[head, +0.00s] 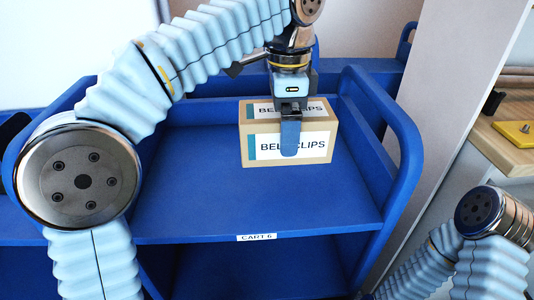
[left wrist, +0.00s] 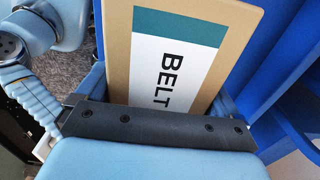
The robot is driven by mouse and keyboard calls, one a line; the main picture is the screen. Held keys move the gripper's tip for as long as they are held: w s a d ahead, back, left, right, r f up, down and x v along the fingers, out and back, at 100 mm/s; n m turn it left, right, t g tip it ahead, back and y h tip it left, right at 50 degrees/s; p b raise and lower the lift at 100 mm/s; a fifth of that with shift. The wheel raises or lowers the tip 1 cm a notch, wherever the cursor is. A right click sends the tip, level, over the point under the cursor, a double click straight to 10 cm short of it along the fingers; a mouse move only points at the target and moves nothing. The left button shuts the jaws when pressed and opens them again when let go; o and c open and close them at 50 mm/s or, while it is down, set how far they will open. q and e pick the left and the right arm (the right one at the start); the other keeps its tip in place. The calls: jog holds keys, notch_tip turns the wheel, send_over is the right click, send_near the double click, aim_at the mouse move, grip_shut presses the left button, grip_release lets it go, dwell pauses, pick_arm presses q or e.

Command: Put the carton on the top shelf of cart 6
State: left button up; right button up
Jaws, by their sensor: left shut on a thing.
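The carton (head: 310,155) is a brown box with a white and teal label reading "BELT CLIPS". It is at the top shelf (head: 190,190) of the blue cart, whose front edge carries the tag "CART 6" (head: 257,237). My left gripper (head: 290,135) comes down from above and is shut on the carton, one finger across its labelled front. In the left wrist view the carton (left wrist: 180,65) fills the space beyond the gripper. I cannot tell whether its underside touches the shelf. My right gripper is out of view; only part of that arm shows at lower right.
The cart's blue tubular side rail (head: 405,150) rises right of the carton. The shelf is clear to the left and in front. A pale post (head: 450,90) and a wooden bench (head: 490,120) with a yellow item (head: 517,133) stand at the right.

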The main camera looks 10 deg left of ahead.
aim_at(268, 103)
pick_arm(q)
jog(key=a+f, duration=0.1)
jog(key=f, duration=0.1)
jog(key=w+a+f, duration=0.1)
jog(key=a+f, duration=0.1)
jog(key=shift+w+f+b, duration=0.15)
jog(key=shift+b, duration=0.25)
jog(key=shift+w+a+f+b, duration=0.1)
jog(key=shift+a+f+b, duration=0.1)
jog(key=shift+f, duration=0.75)
jog(key=shift+w+a+f+b, duration=0.1)
jog(key=shift+f+b, duration=0.1)
jog(key=shift+f, duration=0.7)
jog(key=shift+s+f, duration=0.1)
jog(key=shift+f, duration=0.1)
jog(key=o, duration=1)
notch_tip(268, 103, up, 12)
jog(key=p, duration=0.3)
jog(key=shift+r+p, duration=0.2)
jog(key=shift+p, duration=0.15)
